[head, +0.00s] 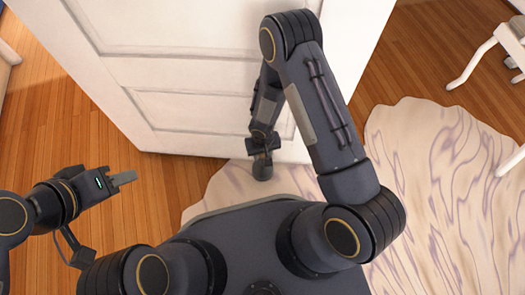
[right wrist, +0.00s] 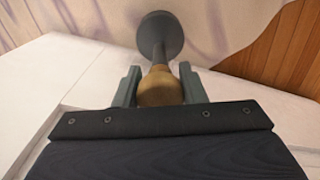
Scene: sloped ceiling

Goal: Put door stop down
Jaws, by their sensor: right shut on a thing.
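My right gripper (right wrist: 159,84) is shut on the door stop, with a finger on each side of its brass-coloured knob (right wrist: 159,88). The door stop has a dark stem and a round, dark grey disc (right wrist: 161,37) at its far end. In the head view the disc (head: 262,168) shows below my right gripper (head: 262,148), close to the bottom edge of the white door. I cannot tell whether the disc touches the floor. My left gripper (head: 122,180) is at the left, away from the door stop; its finger gap is not clear.
The white panelled door (head: 190,75) stands close in front of me. A pale, purple-veined rug (head: 440,190) covers the floor at the right and reaches near the door's bottom. Bare wooden floor (head: 60,110) lies at the left. White furniture legs (head: 475,65) stand at the upper right.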

